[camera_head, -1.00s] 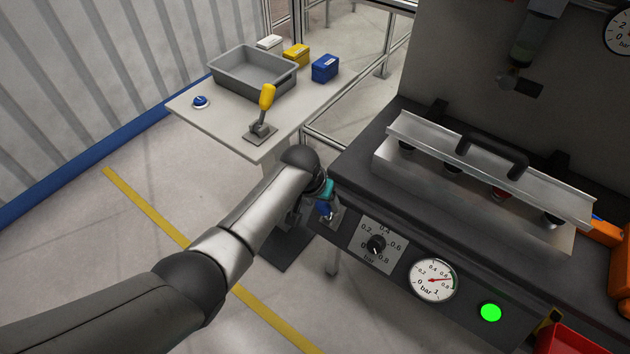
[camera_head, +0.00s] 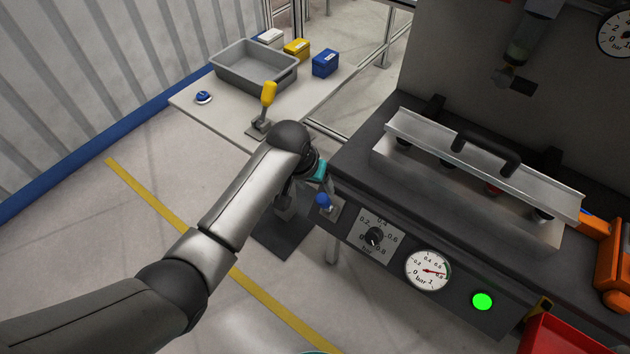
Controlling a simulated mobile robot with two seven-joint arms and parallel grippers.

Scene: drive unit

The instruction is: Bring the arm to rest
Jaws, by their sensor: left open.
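My left arm comes in from the lower left and reaches to the front left corner of the dark machine bench. My left gripper (camera_head: 308,186) is open beside that corner, largely hidden behind its own wrist; a teal part of it shows. A blue lever or knob (camera_head: 324,202) on a small metal plate sits just right of and below the gripper, on the panel's left end. The gripper looks empty and apart from the blue knob, though the exact gap is hard to see. My right gripper is not in view.
The panel carries a black dial (camera_head: 374,236), a pressure gauge (camera_head: 428,270) and a lit green lamp (camera_head: 482,301). A metal cover with a black handle (camera_head: 487,149) lies on the bench. Behind my wrist, a side table (camera_head: 208,118) bears a yellow-handled lever (camera_head: 268,94) and a grey tray (camera_head: 232,84).

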